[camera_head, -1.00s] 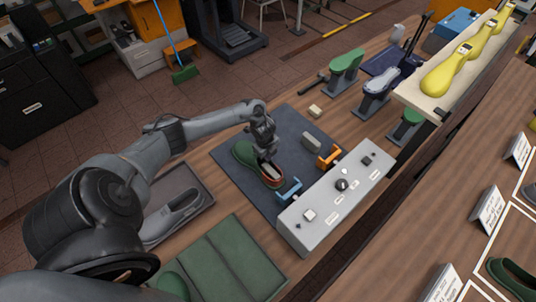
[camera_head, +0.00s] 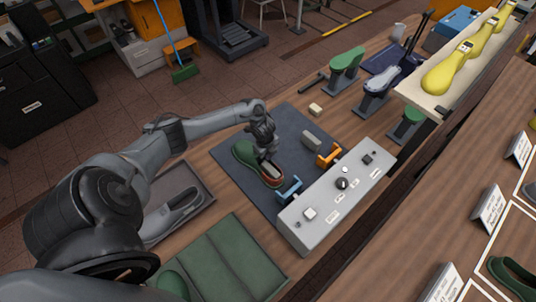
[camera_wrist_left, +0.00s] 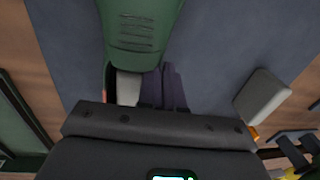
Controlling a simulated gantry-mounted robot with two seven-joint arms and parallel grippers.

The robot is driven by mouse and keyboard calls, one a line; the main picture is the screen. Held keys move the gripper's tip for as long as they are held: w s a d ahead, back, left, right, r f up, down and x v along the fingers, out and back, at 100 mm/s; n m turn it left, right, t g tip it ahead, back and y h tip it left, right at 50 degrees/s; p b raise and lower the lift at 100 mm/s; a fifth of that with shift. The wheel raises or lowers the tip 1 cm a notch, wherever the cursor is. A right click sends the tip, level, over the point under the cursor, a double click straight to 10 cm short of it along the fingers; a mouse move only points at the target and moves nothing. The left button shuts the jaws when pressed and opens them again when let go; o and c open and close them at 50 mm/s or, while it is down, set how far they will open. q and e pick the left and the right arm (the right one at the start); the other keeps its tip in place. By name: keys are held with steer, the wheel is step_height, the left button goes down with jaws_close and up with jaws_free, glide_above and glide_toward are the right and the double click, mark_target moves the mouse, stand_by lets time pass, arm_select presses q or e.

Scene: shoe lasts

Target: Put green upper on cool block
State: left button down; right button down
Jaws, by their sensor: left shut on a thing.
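The green upper (camera_head: 246,153) lies on the dark blue mat, with a reddish rim and a pale inside at its near end. In the left wrist view the green upper (camera_wrist_left: 145,25) shows close ahead of the fingers, with slits across its front. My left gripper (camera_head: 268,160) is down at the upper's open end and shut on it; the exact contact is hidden. It also shows in the left wrist view (camera_wrist_left: 150,90). A small grey block (camera_head: 312,139) sits on the mat to the right. I cannot tell which thing is the cool block. My right gripper is not in view.
A grey control box (camera_head: 335,208) stands along the mat's edge, with a blue clamp (camera_head: 289,190) and an orange clamp (camera_head: 329,155) beside it. A tray (camera_head: 206,185) with a grey shoe form lies left. Green and dark stands (camera_head: 346,68) are at the back.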

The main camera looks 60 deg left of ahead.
arm_select(q)
steer(key=c, duration=1.5)
jaws_free()
steer(key=shift+c, duration=0.2)
steer(key=o, duration=0.3)
steer(key=shift+w, duration=0.15)
steer(key=r, duration=0.7)
steer(key=s+r, duration=0.1)
steer(key=r, duration=0.3)
steer(key=shift+d+p, duration=0.1)
steer(key=shift+p, duration=0.25)
